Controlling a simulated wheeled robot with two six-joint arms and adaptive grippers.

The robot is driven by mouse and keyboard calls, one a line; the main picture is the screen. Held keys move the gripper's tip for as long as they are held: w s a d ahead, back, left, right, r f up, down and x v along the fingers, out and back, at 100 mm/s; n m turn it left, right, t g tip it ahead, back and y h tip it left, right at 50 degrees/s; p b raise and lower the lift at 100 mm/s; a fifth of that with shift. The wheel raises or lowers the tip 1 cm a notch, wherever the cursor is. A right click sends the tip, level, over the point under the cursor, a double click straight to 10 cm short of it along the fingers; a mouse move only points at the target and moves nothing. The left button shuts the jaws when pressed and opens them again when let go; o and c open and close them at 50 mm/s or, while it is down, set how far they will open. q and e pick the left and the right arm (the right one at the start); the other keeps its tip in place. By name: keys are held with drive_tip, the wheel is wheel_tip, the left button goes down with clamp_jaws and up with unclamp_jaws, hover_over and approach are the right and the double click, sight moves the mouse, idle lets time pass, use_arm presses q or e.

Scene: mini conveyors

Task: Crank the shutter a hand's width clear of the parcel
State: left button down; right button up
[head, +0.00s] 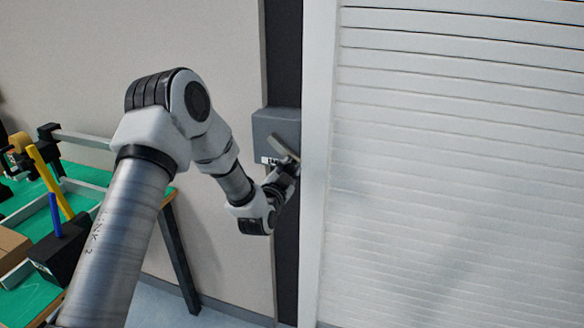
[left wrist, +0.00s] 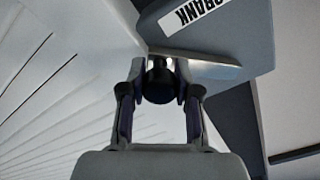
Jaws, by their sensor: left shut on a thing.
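The white slatted shutter (head: 450,200) fills the right of the head view and hangs down past the bottom edge, so its lower edge is not seen. A grey crank box (head: 268,125) is on the dark post left of it. A short pale crank arm (head: 284,148) slants in front of the box. My left gripper (head: 282,178) is at the crank, just below the box. In the left wrist view, its fingers (left wrist: 160,90) are shut on a dark round crank knob (left wrist: 159,80), under the box's label (left wrist: 196,12). No parcel shows by the shutter.
A green-topped table (head: 30,290) stands at the left with a yellow-handled tool (head: 49,182), a blue-handled tool (head: 55,214) and a brown box (head: 12,248) at the edge. The white door frame (head: 315,180) is close beside my left gripper.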

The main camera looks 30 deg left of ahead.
use_arm(q)
drive_tip(key=s+a+f+m+p, duration=0.2)
drive_tip(key=a+m+p, duration=0.6)
drive_tip(key=m, duration=0.4)
drive_tip(key=shift+a+f, duration=0.15)
drive_tip(key=shift+m, duration=0.3)
drive_tip(key=c, duration=0.8)
unclamp_jaws()
drive_tip(key=shift+f, duration=0.1)
drive_tip(key=v, duration=1.2)
